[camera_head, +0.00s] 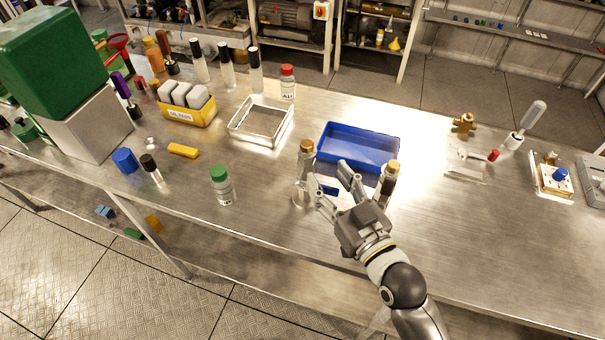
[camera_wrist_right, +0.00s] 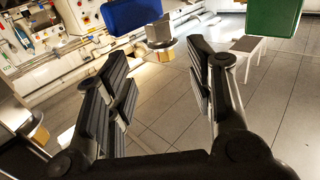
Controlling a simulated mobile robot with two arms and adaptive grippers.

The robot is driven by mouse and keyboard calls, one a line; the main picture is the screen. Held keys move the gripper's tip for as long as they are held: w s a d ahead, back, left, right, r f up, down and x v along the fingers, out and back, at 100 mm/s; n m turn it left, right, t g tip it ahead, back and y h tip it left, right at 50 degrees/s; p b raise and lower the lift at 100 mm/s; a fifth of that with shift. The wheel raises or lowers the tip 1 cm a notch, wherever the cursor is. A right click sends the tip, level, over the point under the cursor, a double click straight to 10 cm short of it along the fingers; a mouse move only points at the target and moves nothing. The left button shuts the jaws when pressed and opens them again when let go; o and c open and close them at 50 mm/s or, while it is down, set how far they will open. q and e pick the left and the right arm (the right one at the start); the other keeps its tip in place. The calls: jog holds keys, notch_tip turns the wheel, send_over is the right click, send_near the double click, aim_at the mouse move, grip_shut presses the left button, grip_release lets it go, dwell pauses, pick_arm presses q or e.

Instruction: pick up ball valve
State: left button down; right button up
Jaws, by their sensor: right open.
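A brass fitting with a valve-like body (camera_head: 464,123) stands at the back right of the steel bench in the head view. A small piece with a red end (camera_head: 493,155) lies nearer to me; I cannot tell for certain which of the two is the ball valve. My right gripper (camera_head: 333,186) is open and empty over the front middle of the bench, well to the left of both. In the right wrist view its fingers are spread with nothing held, and neither piece shows. My left gripper is not in view.
Cork-topped bottles (camera_head: 306,160) and (camera_head: 391,178) stand close on either side of my right gripper. A blue tray (camera_head: 360,133) lies just behind. A wire-like metal tray (camera_head: 240,133) and a green-capped jar (camera_head: 221,186) are left. The bench's front right is clear.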

aim_at(310, 156)
jog(key=p+x, duration=0.1)
jog(key=x, duration=0.3)
jog(key=shift+w+a, duration=0.15)
jog(key=shift+w, duration=0.05)
jog(key=shift+r+p+x, duration=0.25)
jog(key=shift+p+x, duration=0.4)
jog(key=shift+x, duration=1.5)
jog(key=shift+w+a+f, duration=0.2)
jog(key=shift+a+f, duration=0.05)
jog(key=shift+c, duration=0.9)
grip_shut()
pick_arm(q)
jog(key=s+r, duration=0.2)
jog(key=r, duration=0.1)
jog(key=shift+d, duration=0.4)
